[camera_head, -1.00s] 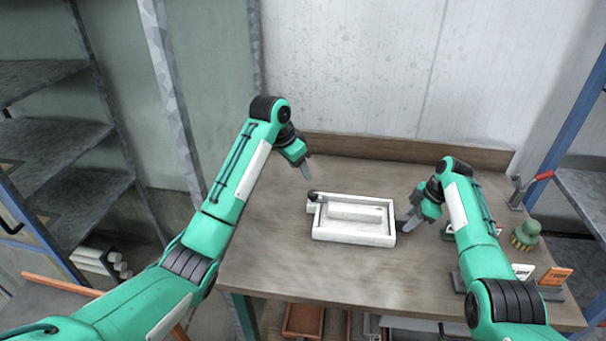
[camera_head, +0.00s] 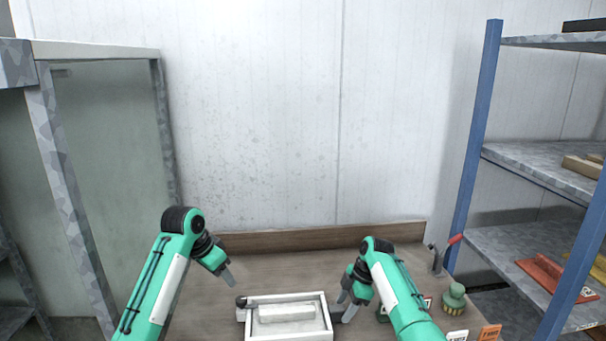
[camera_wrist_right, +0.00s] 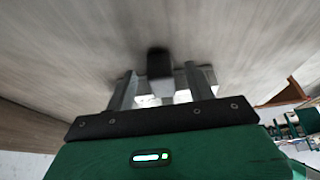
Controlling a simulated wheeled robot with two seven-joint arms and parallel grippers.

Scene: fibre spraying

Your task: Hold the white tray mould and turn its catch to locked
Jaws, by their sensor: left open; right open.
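The white tray mould (camera_head: 327,320) lies on the table at the bottom of the head view, its near side cut off by the picture edge. A dark knob (camera_head: 241,301) sits at its far left corner; I cannot tell how the catch is set. My left gripper (camera_head: 230,281) is open and empty, above and behind that corner. My right gripper (camera_head: 345,306) is open beside the mould's right side. In the right wrist view a black block (camera_wrist_right: 160,62) shows between the fingers of my right gripper (camera_wrist_right: 160,88), with pale parts behind it; contact is unclear.
A green round brush (camera_head: 454,298) and small white (camera_head: 457,336) and orange (camera_head: 490,332) cards are on the right of the table. A red-handled lever tool (camera_head: 438,258) stands behind them. A blue-posted shelf (camera_head: 530,240) stands right. The table behind the mould is clear.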

